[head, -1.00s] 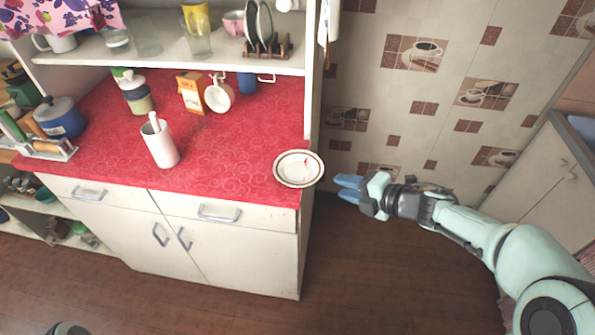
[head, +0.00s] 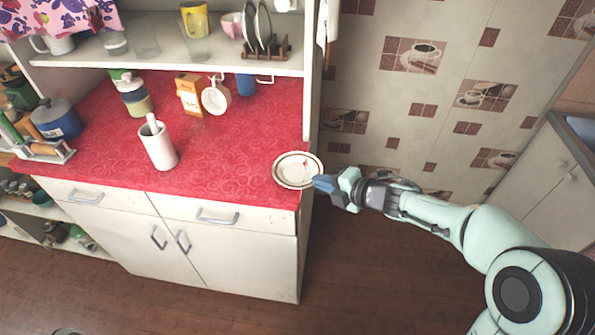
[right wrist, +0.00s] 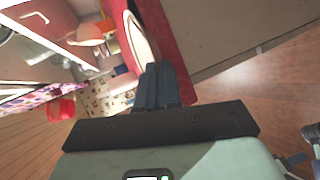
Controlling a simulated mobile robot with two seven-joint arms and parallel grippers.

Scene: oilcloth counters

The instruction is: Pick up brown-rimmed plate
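The brown-rimmed plate (head: 292,171) is a white round plate with brown bands on its rim. It lies flat at the front right corner of the red counter. My right gripper (head: 320,183) is at the plate's right edge, with its blue fingers close together. In the right wrist view the plate (right wrist: 140,42) shows edge-on, and its rim runs in at the fingertips (right wrist: 157,68). The fingers look shut on the rim. The plate appears to be still resting on the counter. My left gripper is not in view.
The cabinet's upright side panel (head: 310,75) rises behind the plate.

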